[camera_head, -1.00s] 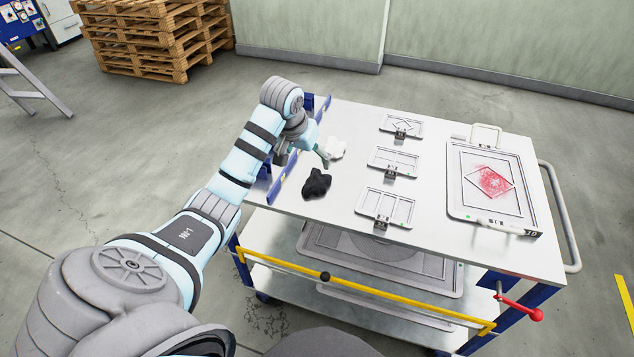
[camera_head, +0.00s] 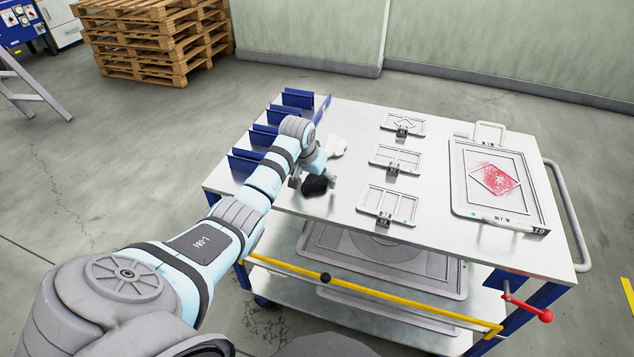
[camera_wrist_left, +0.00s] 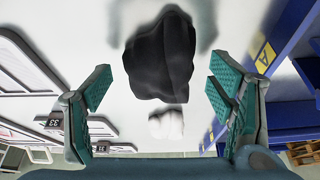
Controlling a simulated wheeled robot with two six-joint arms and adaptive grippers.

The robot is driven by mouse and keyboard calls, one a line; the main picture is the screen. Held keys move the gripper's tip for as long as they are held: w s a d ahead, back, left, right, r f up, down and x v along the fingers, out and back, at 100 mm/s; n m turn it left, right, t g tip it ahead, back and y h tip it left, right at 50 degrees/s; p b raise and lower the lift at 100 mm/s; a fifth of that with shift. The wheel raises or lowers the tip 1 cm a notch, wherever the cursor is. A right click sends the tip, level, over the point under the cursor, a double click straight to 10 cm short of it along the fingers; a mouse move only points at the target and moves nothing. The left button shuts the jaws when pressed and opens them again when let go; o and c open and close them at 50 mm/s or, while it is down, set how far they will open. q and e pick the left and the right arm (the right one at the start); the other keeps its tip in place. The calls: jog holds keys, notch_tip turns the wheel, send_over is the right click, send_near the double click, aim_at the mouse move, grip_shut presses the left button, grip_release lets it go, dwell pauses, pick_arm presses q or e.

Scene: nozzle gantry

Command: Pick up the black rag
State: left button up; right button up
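The black rag (camera_head: 315,185) lies crumpled on the white top of the cart (camera_head: 340,225), near its left side. My left gripper (camera_head: 308,178) is right at the rag in the head view and hides part of it. In the left wrist view the rag (camera_wrist_left: 160,58) is ahead, between the two green-padded fingers of my left gripper (camera_wrist_left: 160,100). The fingers are wide apart and do not visibly touch the rag. A white rag (camera_head: 336,146) lies just behind the black one; it also shows in the left wrist view (camera_wrist_left: 166,124). My right gripper is not in view.
Blue holders (camera_head: 262,135) line the cart's left edge. Small framed plates (camera_head: 388,204) stand to the right of the rag, and a larger tray (camera_head: 465,205) with a red-stained screen lies further right. A yellow bar (camera_head: 375,294) runs along the cart's front.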

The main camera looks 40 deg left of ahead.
aim_at(314, 180)
pick_arm(q)
jog(key=c, duration=0.9)
jog(key=shift+r, duration=0.1)
notch_tip(314, 180, up, 20)
jog(key=p, duration=0.3)
jog(key=shift+p, duration=0.3)
